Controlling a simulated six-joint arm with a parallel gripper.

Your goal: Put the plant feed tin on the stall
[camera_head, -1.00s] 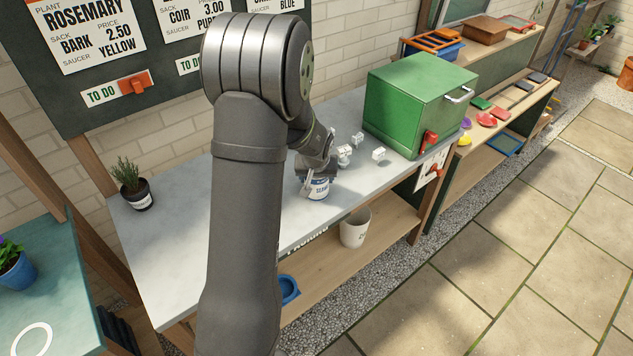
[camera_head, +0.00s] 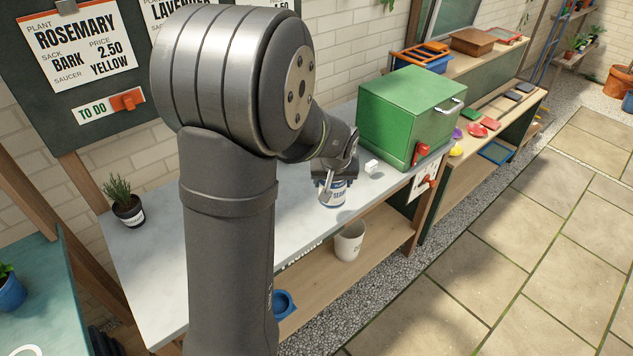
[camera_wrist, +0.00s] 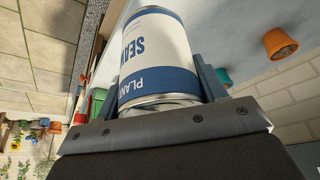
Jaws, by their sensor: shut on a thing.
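The plant feed tin (camera_head: 333,194), white with a blue band and dark lettering, is held upright by my gripper (camera_head: 335,178) over the front part of the grey-topped bench (camera_head: 255,205). I cannot tell whether its base is clear of the bench. In the wrist view the tin (camera_wrist: 158,55) fills the space between the blue fingers of my gripper (camera_wrist: 165,85), which is shut on it. A teal table (camera_head: 45,290), possibly the stall, stands at the lower left with a white ring on it. My arm hides part of the bench.
A green box (camera_head: 405,115) stands at the bench's right end, with a white block (camera_head: 372,166) beside it. A potted rosemary (camera_head: 123,202) stands at the bench's left end. A white pot (camera_head: 348,240) and a blue item (camera_head: 283,303) are on the lower shelf.

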